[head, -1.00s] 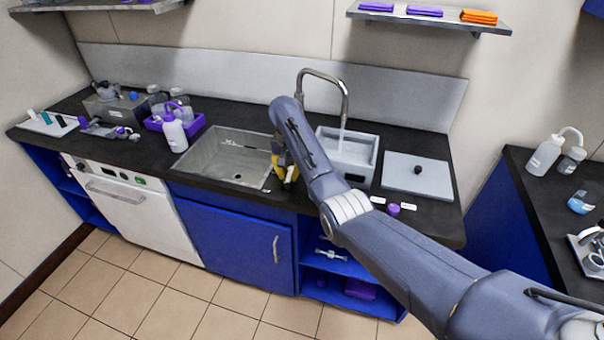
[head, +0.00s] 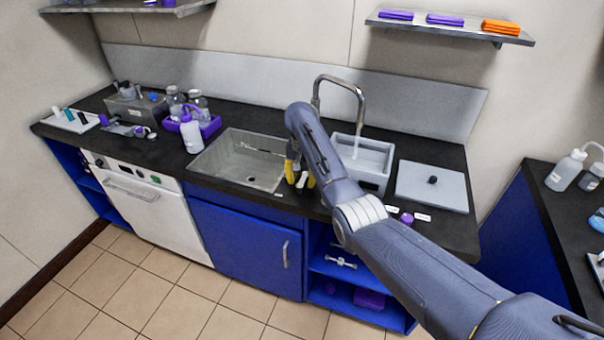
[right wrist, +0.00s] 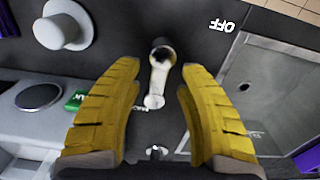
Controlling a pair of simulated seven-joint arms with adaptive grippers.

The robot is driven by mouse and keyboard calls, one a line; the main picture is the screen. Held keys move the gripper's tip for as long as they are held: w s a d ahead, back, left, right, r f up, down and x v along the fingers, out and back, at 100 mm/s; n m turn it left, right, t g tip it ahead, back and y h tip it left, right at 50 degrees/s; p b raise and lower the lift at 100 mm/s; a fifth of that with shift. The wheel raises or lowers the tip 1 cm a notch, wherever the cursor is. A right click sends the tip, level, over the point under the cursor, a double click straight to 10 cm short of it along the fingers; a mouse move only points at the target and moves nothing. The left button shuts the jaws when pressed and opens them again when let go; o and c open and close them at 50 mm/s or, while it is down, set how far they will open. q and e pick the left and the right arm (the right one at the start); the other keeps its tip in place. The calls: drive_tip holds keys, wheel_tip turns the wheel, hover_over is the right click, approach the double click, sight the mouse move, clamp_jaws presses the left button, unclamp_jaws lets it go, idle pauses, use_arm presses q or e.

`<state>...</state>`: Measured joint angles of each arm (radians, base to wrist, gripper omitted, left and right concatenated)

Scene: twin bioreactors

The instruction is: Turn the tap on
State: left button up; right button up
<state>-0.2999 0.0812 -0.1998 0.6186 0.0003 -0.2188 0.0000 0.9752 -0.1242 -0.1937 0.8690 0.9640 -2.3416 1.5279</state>
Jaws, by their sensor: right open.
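The tap's curved metal spout (head: 340,82) rises behind the light right-hand basin (head: 374,186). A thin pale stream, like running water, shows below its mouth. In the right wrist view, the tap's pale lever (right wrist: 157,88) on a dark round pivot lies between my right fingers, with a gap on each side. An "OFF" label (right wrist: 223,26) is on the dark counter, and a green label (right wrist: 76,100) is partly hidden by a finger. My right gripper (head: 300,180) is open, pointing down at the counter between the two basins. My left gripper is out of view.
The grey sink (head: 215,160) is left of my right gripper. A pale board with a dark knob (head: 432,192) lies right of the light basin. A purple cap (head: 407,218) is near the front edge. Bottles in a purple tray (head: 211,127) stand at the left.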

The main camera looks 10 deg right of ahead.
sight(302, 180)
wheel_tip(302, 180, up, 12)
idle(0.6)
drive_tip(key=shift+f, duration=0.1)
